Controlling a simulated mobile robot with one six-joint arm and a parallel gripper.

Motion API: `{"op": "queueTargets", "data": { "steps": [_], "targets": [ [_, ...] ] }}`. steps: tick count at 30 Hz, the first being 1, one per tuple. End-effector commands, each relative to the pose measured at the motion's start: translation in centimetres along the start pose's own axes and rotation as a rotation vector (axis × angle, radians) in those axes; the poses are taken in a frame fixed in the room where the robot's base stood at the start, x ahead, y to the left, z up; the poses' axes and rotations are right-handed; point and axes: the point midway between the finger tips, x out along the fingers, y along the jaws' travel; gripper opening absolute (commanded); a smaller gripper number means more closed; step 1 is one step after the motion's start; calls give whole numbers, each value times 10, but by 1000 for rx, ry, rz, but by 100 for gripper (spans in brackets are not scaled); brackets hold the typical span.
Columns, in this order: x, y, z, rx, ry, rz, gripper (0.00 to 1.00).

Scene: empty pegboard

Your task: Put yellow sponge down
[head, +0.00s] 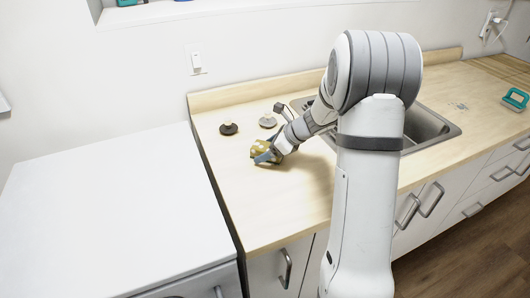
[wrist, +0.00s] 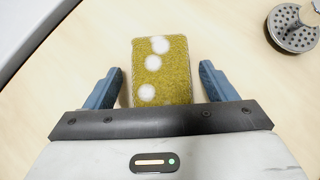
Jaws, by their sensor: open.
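The yellow sponge (wrist: 172,82) has white round spots and lies on the wooden counter (head: 300,200). It also shows in the head view (head: 262,148), partly covered by my gripper. My gripper (wrist: 162,82) is open, with one blue finger on each side of the sponge. In the wrist view a gap shows between each finger and the sponge. The sponge's near end is hidden behind the gripper's dark front edge.
A dark knob-like object (head: 229,129) and a pale one (head: 268,122) stand behind the sponge. A metal sink (head: 438,130) lies to the right. A teal-handled object (head: 515,98) sits at the far right. The counter in front of the sponge is clear.

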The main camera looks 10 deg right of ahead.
Motion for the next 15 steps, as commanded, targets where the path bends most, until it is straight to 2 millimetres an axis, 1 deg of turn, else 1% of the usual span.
{"op": "queueTargets", "data": {
  "steps": [3,15],
  "targets": [
    [-1,0,0,0,0,-1,77],
    [-1,0,0,0,0,-1,45]
  ]
}}
